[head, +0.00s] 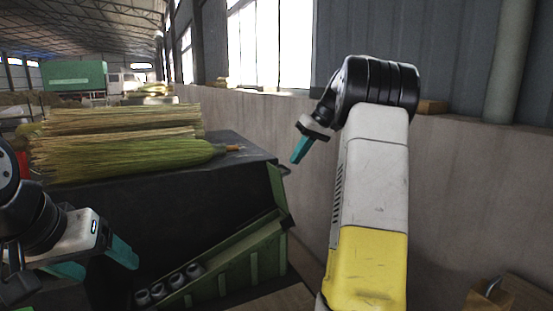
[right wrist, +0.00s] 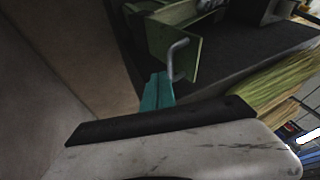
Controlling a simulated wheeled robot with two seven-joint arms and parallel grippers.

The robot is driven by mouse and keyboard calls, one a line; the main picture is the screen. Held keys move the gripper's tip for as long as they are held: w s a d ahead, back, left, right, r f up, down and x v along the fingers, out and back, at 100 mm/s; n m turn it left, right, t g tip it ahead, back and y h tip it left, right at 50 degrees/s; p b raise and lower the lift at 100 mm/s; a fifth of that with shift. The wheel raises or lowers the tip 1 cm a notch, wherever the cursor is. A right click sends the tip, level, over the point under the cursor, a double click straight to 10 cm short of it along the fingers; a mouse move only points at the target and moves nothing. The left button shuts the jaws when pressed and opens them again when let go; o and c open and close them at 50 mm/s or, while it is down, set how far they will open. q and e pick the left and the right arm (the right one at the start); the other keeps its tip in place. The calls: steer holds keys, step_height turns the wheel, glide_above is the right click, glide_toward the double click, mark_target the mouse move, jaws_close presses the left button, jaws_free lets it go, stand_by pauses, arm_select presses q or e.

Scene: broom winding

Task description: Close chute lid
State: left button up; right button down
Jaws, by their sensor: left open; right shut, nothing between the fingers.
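The green chute (head: 238,262) slopes down to the left beside the dark table, with several grey cylinders (head: 170,284) at its lower end. Its green lid (head: 277,188) stands raised at the upper right end; the right wrist view shows the lid (right wrist: 160,45) with a bent metal handle (right wrist: 175,62). My right gripper (head: 300,150) is shut and empty, above and slightly right of the lid. Its teal fingertips (right wrist: 157,92) appear near the handle in the right wrist view; contact cannot be told. My left gripper (head: 94,262) is open and empty at the lower left.
Straw brooms (head: 120,145) lie stacked on the dark table (head: 236,145), left of the chute. A concrete wall (head: 460,185) runs close behind my right arm. A wooden box (head: 508,295) with a padlock stands at the lower right.

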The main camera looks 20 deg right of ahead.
steer(key=shift+a+f, duration=0.35)
steer(key=shift+a, duration=0.25)
steer(key=shift+a, duration=0.15)
steer(key=s+a+f+n+t+h, duration=0.1)
steer(key=a+f+h, duration=0.1)
steer(key=a+h, duration=0.4)
steer(key=s+a+f+n+h, duration=0.15)
steer(key=a+h, duration=0.25)
steer(key=a, duration=0.5)
steer(key=a+f+t+h, duration=0.1)
steer(key=a+f+h, duration=0.1)
steer(key=f, duration=0.4)
steer(key=a+f+n+t+h, duration=0.1)
steer(key=a+f+h, duration=0.2)
steer(key=f+h, duration=0.2)
steer(key=shift+s+a+f+h, duration=0.3)
steer(key=shift+f, duration=0.7)
steer(key=shift+r, duration=0.1)
